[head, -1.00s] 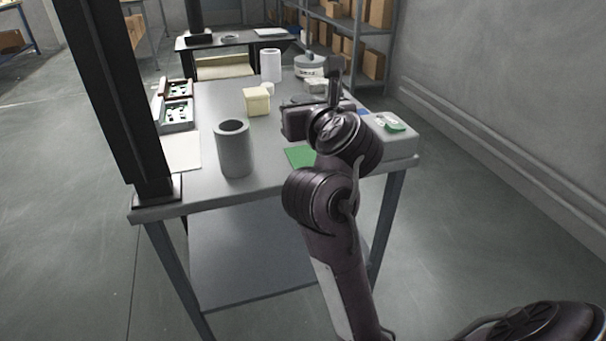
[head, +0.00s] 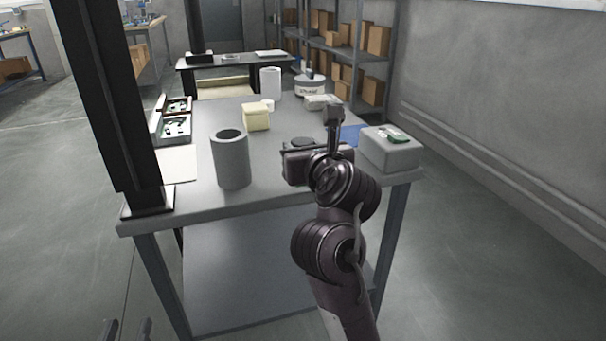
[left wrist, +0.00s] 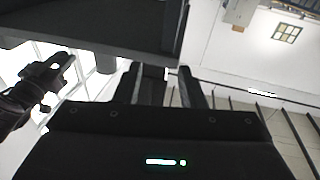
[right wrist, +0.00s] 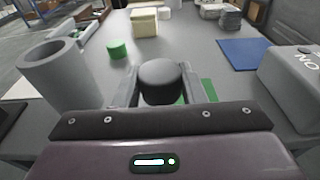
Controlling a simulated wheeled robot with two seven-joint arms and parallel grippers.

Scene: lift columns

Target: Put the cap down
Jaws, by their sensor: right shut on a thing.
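The cap (right wrist: 160,80) is a dark, round, flat-topped piece. In the right wrist view it sits between the fingers of my right gripper (right wrist: 168,92), which is shut on it. In the head view the cap (head: 302,142) shows just beyond my right gripper (head: 303,150), over the near right part of the table. A green mat (right wrist: 209,90) shows behind and beside the cap, partly hidden by the gripper. I cannot tell whether the cap touches it. My left gripper (head: 128,331) shows only its two separated fingertips at the bottom left, open and empty, away from the table.
A grey hollow cylinder (head: 232,165) stands left of the right gripper. A grey box (head: 388,152) stands to the right. A green cylinder (right wrist: 118,50), a yellow block (head: 256,117) and a blue mat (right wrist: 245,55) lie farther back. A dark column (head: 112,100) rises at left.

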